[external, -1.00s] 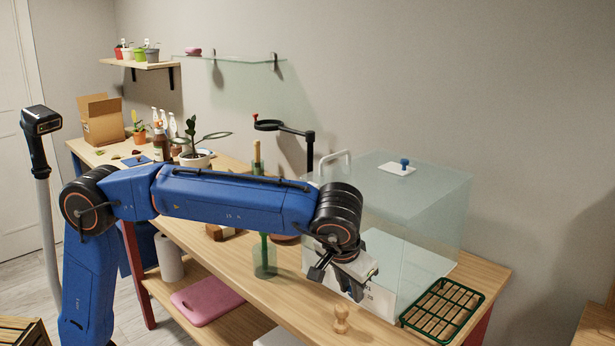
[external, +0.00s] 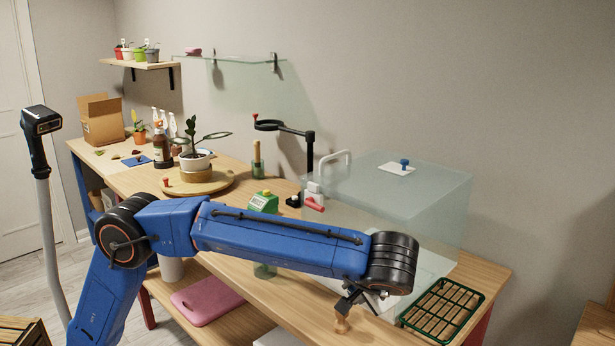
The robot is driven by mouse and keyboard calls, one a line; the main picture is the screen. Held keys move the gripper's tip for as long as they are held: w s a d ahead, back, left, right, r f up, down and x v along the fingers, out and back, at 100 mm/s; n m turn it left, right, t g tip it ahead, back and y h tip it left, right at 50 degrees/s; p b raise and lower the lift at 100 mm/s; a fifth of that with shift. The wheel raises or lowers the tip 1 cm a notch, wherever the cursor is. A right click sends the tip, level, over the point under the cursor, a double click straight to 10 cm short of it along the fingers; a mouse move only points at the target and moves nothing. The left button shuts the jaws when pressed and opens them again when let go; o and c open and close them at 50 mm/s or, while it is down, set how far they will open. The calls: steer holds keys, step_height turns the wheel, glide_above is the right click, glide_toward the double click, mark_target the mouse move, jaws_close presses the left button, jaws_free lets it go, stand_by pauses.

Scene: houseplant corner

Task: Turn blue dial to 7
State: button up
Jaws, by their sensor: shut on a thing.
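My gripper (external: 345,303) is low at the front edge of the table, well below and in front of the knob. It points down and is shut on the top of a small turned wooden peg (external: 342,325). The wrist partly hides the fingers and the front of the case.
A green crate (external: 442,309) of brown bars sits right of my gripper. A potted plant (external: 197,160) stands on a round wooden stand (external: 225,184). A black ring stand (external: 310,160) rises behind.

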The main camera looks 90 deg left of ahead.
steer(key=shift+w+d+f+m+g+y, duration=0.1)
steer(key=shift+f+m+g+y, duration=0.05)
steer(key=shift+g+y, duration=0.3)
steer(key=shift+w+d+f+m+g+y, duration=0.15)
steer(key=shift+g+y, duration=0.2)
steer(key=shift+y, duration=0.2)
steer(key=shift+s, duration=0.1)
steer(key=o, duration=1.1)
steer(key=shift+c, duration=0.2)
steer(key=shift+a+r, duration=0.1)
